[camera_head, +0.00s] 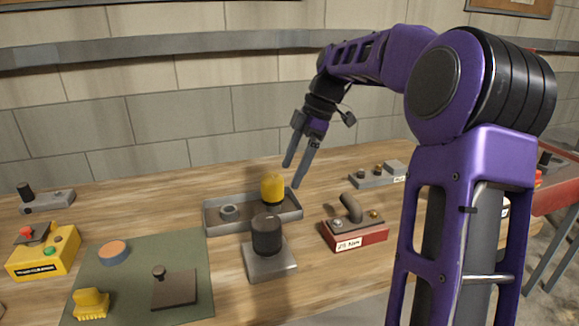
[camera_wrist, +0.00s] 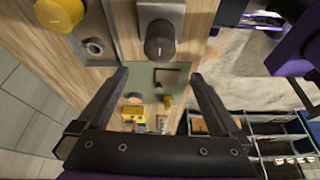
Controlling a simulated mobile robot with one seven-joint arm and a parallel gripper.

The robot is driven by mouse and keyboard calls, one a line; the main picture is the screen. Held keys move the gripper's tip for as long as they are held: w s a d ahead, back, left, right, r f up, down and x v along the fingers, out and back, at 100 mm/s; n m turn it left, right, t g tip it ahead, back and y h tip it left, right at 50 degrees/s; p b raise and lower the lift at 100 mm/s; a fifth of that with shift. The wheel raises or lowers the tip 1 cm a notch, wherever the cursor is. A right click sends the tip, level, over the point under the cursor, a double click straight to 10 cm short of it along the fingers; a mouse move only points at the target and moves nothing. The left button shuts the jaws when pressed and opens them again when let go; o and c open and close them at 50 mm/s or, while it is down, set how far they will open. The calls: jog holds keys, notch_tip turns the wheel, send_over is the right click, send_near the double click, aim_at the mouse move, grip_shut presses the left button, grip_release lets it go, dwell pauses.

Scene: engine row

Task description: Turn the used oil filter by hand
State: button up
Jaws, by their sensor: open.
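A dark cylindrical filter (camera_head: 267,235), which looks like the used oil filter, stands upright on a square grey block (camera_head: 270,266). In the wrist view the dark filter (camera_wrist: 159,42) is at the top middle, beyond the fingertips. A yellow cylinder (camera_head: 272,188) stands in a shallow grey tray (camera_head: 222,229) behind it, beside a small ring-shaped part (camera_head: 229,212). My gripper (camera_head: 293,175) is open and empty, above and behind the dark filter near the tray's right end. The open fingers (camera_wrist: 160,75) touch nothing.
A green mat (camera_head: 140,254) at the left holds an orange-topped disc (camera_head: 113,252), a yellow brush (camera_head: 91,304) and a dark plate (camera_head: 174,289). A yellow button box (camera_head: 43,252) stands further left.

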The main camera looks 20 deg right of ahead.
aim_at(267, 237)
jog(key=a+f+m+h+b, duration=0.15)
jog(key=a+m+h, duration=0.4)
jog(key=m, duration=1.65)
jog(key=shift+y, duration=0.55)
jog(key=f, duration=0.5)
jog(key=f+b, duration=0.1)
jog(key=f, duration=0.5)
jog(key=a+f+b, duration=0.1)
jog(key=f, duration=0.5)
jog(key=shift+w+f, duration=0.2)
jog(key=shift+w, duration=0.05)
